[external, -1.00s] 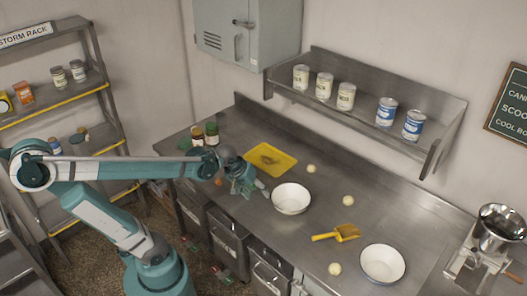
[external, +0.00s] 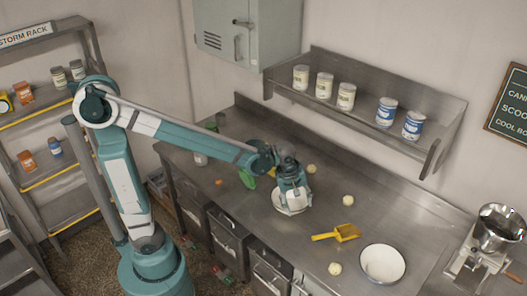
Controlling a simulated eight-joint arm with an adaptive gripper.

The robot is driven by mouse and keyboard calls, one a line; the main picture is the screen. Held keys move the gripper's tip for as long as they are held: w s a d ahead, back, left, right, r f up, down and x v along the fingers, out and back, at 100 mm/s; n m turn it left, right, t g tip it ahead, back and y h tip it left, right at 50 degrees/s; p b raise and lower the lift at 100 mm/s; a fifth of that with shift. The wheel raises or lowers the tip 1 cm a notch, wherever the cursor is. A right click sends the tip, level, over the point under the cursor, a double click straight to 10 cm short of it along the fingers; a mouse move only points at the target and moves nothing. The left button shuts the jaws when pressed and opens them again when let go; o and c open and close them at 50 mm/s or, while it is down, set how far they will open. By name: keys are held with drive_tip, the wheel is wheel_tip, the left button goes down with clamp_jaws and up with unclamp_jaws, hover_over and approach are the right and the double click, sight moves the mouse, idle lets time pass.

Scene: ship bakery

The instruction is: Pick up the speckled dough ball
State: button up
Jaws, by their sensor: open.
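A yellow scoop (external: 337,233) and a second white bowl (external: 383,263) are on the right of the counter. A shelf with cans (external: 365,105) overhangs the back. My arm mostly hides the yellow tray.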

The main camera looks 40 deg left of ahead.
drive_tip(key=d+f+n+g+p, duration=0.15)
drive_tip(key=d+n+p, duration=0.3)
drive_tip(key=d, duration=0.85)
drive_tip(key=n+y+p, duration=0.1)
drive_tip(key=n+p, duration=0.2)
drive_tip(key=p, duration=0.2)
hover_over(336, 266)
drive_tip(key=shift+g, duration=0.45)
wheel_tip(336, 266, down, 5)
drive_tip(key=shift+w+a+f, duration=0.1)
drive_tip(key=shift+w+a, duration=0.05)
drive_tip(key=shift+f, duration=0.15)
drive_tip(key=shift+f, duration=1.2)
drive_tip(key=shift+f, duration=0.1)
drive_tip(key=shift+f, duration=2.5)
